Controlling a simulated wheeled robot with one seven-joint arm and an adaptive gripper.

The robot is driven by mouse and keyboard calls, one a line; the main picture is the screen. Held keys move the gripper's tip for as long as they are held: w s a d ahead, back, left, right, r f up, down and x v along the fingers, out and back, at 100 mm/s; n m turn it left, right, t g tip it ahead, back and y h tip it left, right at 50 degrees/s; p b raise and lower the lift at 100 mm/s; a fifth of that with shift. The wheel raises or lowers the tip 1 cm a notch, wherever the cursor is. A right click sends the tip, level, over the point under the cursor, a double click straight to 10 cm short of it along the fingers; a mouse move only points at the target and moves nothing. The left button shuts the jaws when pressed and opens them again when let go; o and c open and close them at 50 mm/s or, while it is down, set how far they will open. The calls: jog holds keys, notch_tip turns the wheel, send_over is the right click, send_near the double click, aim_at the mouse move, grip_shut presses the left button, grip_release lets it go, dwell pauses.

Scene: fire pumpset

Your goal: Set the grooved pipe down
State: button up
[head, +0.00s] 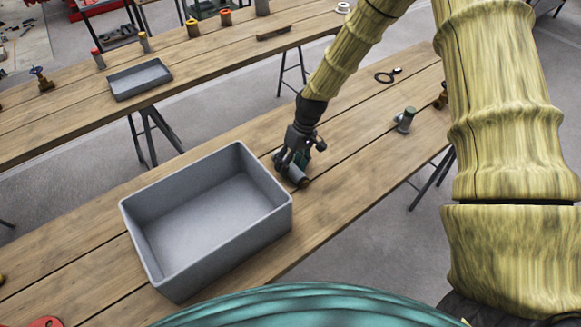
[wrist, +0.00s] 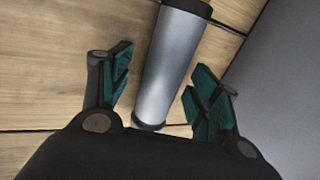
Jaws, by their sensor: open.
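The grooved pipe (wrist: 172,68) is a grey metal cylinder with dark bands at its ends. In the wrist view it lies on the wooden planks between the two green-padded fingers of my gripper (wrist: 160,90). The fingers are spread, with a visible gap on each side of the pipe. In the head view my gripper (head: 294,164) is low over the near table, just right of the grey bin. Only the near end of the pipe (head: 298,180) shows there; the gripper hides the rest.
A large empty grey bin (head: 279,198) stands close left of the gripper. The far table holds a shallow grey tray (head: 140,88) and several fittings.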

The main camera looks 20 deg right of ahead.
jog(key=shift+s+a+r, duration=0.1)
jog(key=shift+s+r, duration=0.1)
jog(key=shift+c, duration=0.2)
jog(key=shift+w+f, duration=0.1)
jog(key=shift+f, duration=0.05)
jog(key=c, duration=0.6)
grip_shut()
